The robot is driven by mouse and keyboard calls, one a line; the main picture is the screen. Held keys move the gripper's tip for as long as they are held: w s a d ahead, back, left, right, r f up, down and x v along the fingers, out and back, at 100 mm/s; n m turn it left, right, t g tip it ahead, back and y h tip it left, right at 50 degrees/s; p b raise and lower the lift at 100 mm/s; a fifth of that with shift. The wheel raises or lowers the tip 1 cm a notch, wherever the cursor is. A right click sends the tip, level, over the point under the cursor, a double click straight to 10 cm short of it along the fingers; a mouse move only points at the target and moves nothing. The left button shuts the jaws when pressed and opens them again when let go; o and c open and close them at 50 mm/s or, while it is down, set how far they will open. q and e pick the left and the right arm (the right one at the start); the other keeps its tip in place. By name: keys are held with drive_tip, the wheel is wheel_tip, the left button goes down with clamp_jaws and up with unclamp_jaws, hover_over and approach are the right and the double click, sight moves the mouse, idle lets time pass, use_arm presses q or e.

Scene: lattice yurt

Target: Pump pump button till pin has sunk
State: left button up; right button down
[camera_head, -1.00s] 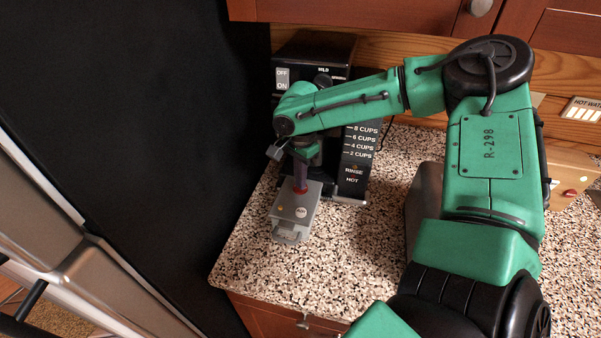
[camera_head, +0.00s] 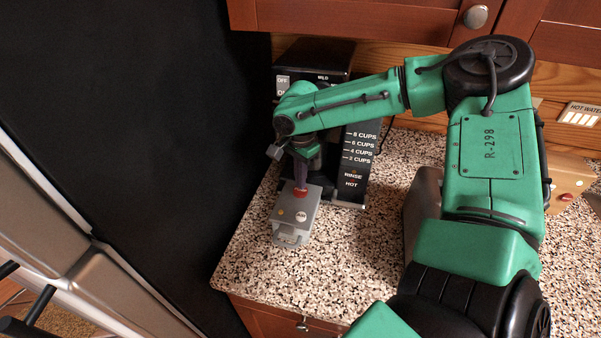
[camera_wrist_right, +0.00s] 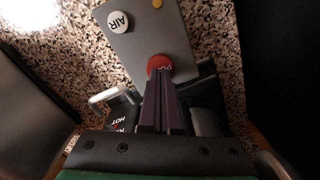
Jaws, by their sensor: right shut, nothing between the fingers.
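A grey box (camera_head: 311,199) stands on the speckled counter, in front of a black coffee machine. On its top are a red button (camera_head: 299,194), a white round button (camera_head: 301,216) and a small yellow spot (camera_head: 281,211). I cannot make out a pin for sure. My left gripper is out of view.
The black coffee machine (camera_head: 355,165) stands close behind the box. The speckled counter (camera_head: 290,270) is clear in front of it. A dark panel (camera_head: 160,130) rises left of the counter. Red-brown cabinets (camera_head: 350,15) hang above.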

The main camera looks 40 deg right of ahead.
drive_tip(key=shift+f+b, duration=0.65)
drive_tip(key=shift+f, duration=0.4)
drive_tip(key=shift+r, duration=0.1)
wheel_tip(320, 180, up, 2)
drive_tip(key=shift+r+p, duration=0.15)
drive_tip(key=shift+p, duration=1)
drive_tip(key=shift+f, duration=0.2)
